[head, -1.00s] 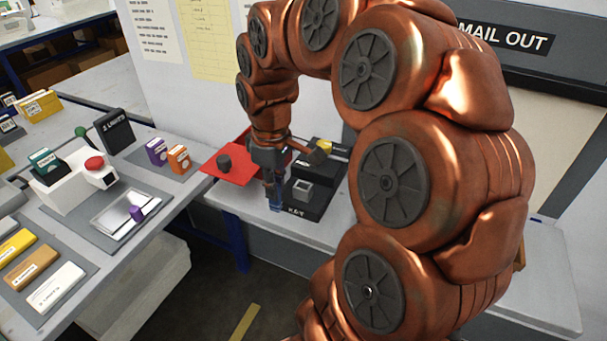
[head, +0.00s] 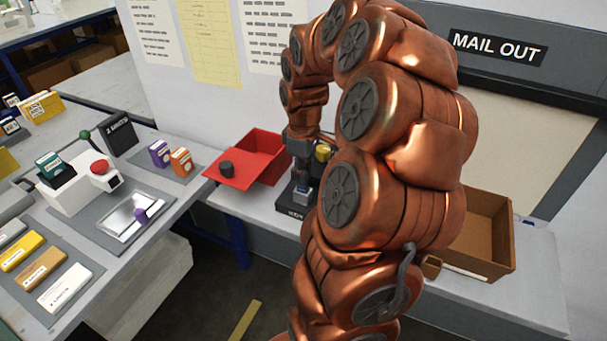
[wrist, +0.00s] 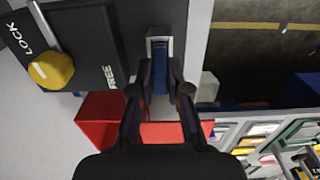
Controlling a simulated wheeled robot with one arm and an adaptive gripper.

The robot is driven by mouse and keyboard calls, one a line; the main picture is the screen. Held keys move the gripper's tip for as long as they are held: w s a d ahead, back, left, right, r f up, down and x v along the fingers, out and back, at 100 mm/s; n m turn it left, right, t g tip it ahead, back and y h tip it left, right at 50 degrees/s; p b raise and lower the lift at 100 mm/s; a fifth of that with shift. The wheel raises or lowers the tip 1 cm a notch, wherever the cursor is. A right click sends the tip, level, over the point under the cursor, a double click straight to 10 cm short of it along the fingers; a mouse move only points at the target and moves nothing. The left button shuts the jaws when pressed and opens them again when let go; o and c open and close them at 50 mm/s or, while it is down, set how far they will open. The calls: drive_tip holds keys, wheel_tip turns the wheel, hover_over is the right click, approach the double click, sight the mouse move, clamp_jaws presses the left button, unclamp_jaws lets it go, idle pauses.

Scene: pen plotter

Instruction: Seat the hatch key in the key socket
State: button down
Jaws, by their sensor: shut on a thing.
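The blue hatch key (wrist: 160,78) is between the fingers of my gripper (wrist: 160,88) in the wrist view, and the gripper is shut on it. The grey key socket (wrist: 158,33) shows as a pale square frame at the far end of the key. In the head view my gripper (head: 302,172) is over the black base labelled KEY (head: 291,212), with the key lined up over the socket (head: 301,196). My arm hides part of the base. I cannot tell whether the key's tip is inside the socket.
A black lock plate marked LOCK and FREE (wrist: 88,20) with a yellow knob (wrist: 50,68) is close beside my gripper. A red tray (head: 262,150) stands left of the base. A brown box (head: 490,235) is at the right. The left table (head: 130,255) holds boxes and a white machine.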

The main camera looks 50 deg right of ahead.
drive_tip(key=shift+f, duration=0.85)
drive_tip(key=shift+f, duration=0.15)
drive_tip(key=c, duration=1.1)
unclamp_jaws()
drive_tip(key=shift+c, duration=0.2)
wheel_tip(320, 180, up, 12)
drive_tip(key=b, duration=0.3)
drive_tip(key=shift+f, duration=0.15)
drive_tip(key=shift+r, duration=0.35)
drive_tip(key=shift+a, duration=0.1)
